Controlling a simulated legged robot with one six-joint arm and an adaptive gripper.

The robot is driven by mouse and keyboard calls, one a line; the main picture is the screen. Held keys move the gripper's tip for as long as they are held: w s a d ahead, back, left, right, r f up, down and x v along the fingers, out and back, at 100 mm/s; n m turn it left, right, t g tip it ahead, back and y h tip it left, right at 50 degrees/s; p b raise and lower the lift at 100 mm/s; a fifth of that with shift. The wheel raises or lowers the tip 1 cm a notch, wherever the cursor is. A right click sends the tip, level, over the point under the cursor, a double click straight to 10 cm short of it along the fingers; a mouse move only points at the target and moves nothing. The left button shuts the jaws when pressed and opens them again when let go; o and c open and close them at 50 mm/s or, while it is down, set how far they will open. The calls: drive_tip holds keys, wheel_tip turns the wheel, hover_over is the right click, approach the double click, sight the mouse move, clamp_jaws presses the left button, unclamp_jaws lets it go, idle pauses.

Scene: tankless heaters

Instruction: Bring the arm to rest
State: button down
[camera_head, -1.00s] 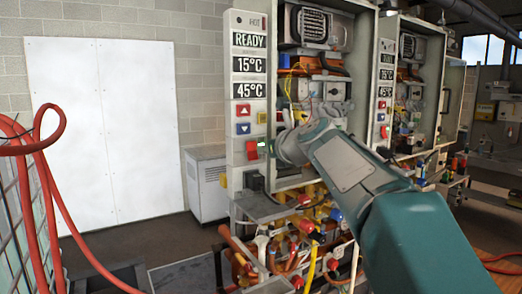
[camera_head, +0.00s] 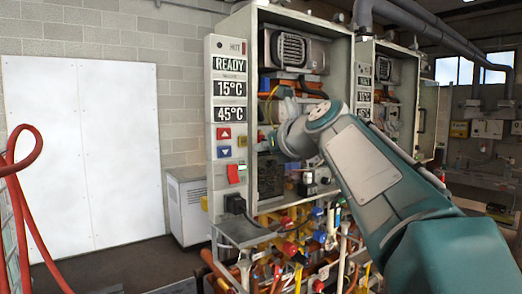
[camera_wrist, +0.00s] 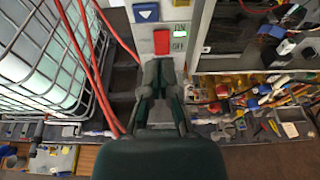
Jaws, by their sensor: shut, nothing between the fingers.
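My arm (camera_head: 365,165) reaches from the lower right toward the front of the nearest heater cabinet in the head view. The fingertips appear just below the red switch (camera_wrist: 162,40) in the picture. Whether they touch the panel cannot be told. The control panel (camera_head: 228,125) reads READY, 15°C and 45°C. Its red switch also shows in the head view (camera_head: 233,173).
Open heater cabinets (camera_head: 340,60) stand in a row, with pipes and valves (camera_head: 300,235) below. A red hose (camera_head: 22,165) hangs at left. A caged tank (camera_wrist: 50,50) shows in the wrist view. A white cabinet (camera_head: 187,205) stands by the wall; floor before it looks clear.

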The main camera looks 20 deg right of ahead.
drive_tip(key=s+a+f+n+g+h, duration=0.1)
drive_tip(key=s+f+n+g, duration=0.3)
drive_tip(key=s+f+n, duration=1)
drive_tip(key=s+a+f+n+g+h, duration=0.2)
drive_tip(key=s+f+n+g+h, duration=0.1)
drive_tip(key=s+f+n, duration=1.2)
wheel_tip(320, 180, down, 7)
drive_tip(key=n+g, duration=0.1)
drive_tip(key=n, duration=0.2)
drive_tip(key=shift+s+g+h, duration=0.2)
drive_tip(key=shift+g+h, duration=0.1)
